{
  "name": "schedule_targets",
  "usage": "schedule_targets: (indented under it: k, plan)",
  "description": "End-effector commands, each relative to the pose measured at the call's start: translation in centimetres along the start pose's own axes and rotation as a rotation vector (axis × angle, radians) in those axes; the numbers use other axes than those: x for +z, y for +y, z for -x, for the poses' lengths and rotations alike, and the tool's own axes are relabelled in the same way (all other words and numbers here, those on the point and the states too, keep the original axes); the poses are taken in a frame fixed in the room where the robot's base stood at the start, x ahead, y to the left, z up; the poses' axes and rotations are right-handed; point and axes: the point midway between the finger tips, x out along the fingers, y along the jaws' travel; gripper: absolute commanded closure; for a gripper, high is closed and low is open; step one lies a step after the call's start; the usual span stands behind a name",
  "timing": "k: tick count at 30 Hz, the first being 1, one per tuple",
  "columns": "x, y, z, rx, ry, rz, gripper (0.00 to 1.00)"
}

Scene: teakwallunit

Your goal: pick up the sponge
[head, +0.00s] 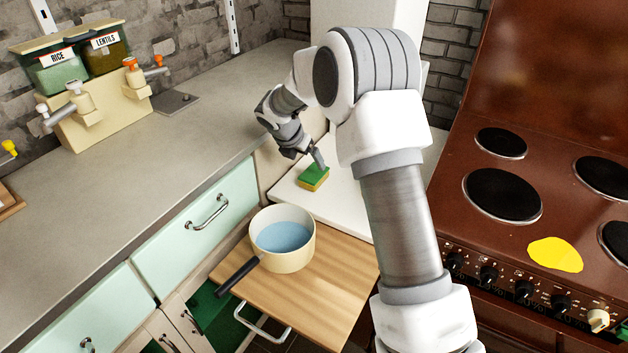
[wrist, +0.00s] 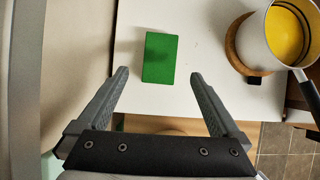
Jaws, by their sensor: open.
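The sponge (head: 313,177) is a small block with a green top and a yellow lower layer. It lies flat on a white worktop (head: 347,201) in the head view. In the wrist view the sponge (wrist: 159,55) shows as a green rectangle ahead of my gripper. My gripper (head: 318,161) is just above and beside the sponge. In the wrist view my gripper (wrist: 158,76) is open and empty, its fingers spread wider than the sponge, one towards each side. The exact height gap is hard to tell.
A cream pot (head: 283,264) of blue liquid stands on a pull-out wooden board (head: 318,306). The wrist view shows a white pot (wrist: 276,36) with yellow contents on a round wooden board (wrist: 233,46), right of the sponge. A brown stove (head: 461,205) stands right.

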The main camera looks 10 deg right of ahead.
Motion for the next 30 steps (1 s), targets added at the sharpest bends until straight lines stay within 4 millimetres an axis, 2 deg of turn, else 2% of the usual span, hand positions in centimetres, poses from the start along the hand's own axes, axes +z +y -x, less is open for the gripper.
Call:
schedule_targets:
  k: [1, 4, 14, 21, 24, 30]
  plan:
    - [-0.1, -0.1, -1.4, -0.002, 0.001, -0.001, 0.00]
    - [-0.1, -0.1, -3.0, -0.001, 0.001, -0.003, 0.00]
    - [-0.1, -0.1, -5.1, -0.001, 0.000, -0.003, 0.00]
    - [-0.2, -0.1, -8.7, -0.001, 0.001, -0.003, 0.00]
    - [-0.1, -0.1, -9.4, -0.001, 0.000, -0.003, 0.00]
    - [-0.1, -0.1, -9.4, 0.000, 0.000, -0.003, 0.00]
